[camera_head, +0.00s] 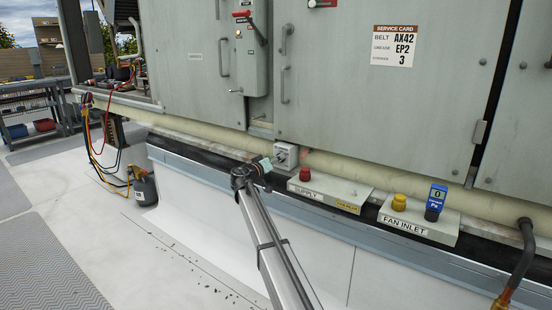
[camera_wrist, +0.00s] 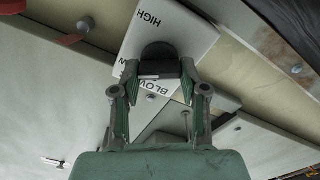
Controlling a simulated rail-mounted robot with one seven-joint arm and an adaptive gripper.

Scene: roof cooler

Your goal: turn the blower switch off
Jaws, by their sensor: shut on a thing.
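The blower switch is a small light-grey box (camera_head: 286,155) on the cooler's lower edge in the head view. In the wrist view its plate (camera_wrist: 190,38) appears turned, with "HIGH" and a partly hidden "BLOW..." label. A dark rotary knob (camera_wrist: 158,52) is at its middle. My gripper (camera_wrist: 159,72) is shut on this knob, one finger on each side. In the head view my gripper (camera_head: 264,165) is at the box's lower left, and my arm reaches up from below. The knob's pointer and exact setting cannot be made out.
Right of the switch are a shelf marked SUPPLY (camera_head: 325,190) with a red cap (camera_head: 305,174), and one marked FAN INLET with a yellow cap (camera_head: 399,202) and blue gauge (camera_head: 435,203). Above hangs a disconnect box (camera_head: 252,62) with a red lever. The white roof in front is mostly clear.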

